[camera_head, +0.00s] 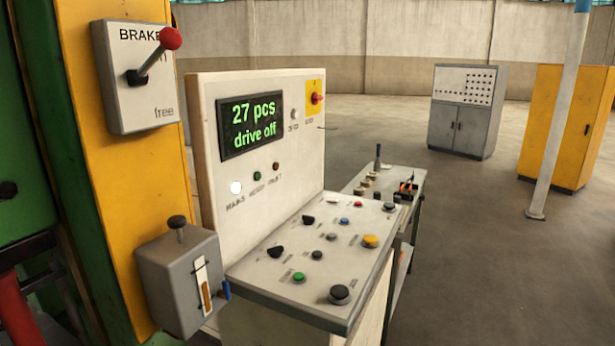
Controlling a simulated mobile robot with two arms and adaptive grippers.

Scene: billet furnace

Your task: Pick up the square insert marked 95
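I cannot make out a square insert marked 95 in the head view. A small bench (407,173) stands behind the control desk, partly hidden by it. Several small tan and dark round pieces (366,184) sit on the bench, too small to read any marking. A dark bottle-like item (378,158) stands upright there. An orange and black item (407,189) lies at the bench's right side. Neither of my grippers is in view.
The control desk (300,243) with buttons and a panel reading "27 pcs drive off" (251,125) stands in front. A brake lever box (133,90) and grey box (180,275) are at left. Right floor (480,260) is clear up to a pole (561,100) and cabinets (467,125).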

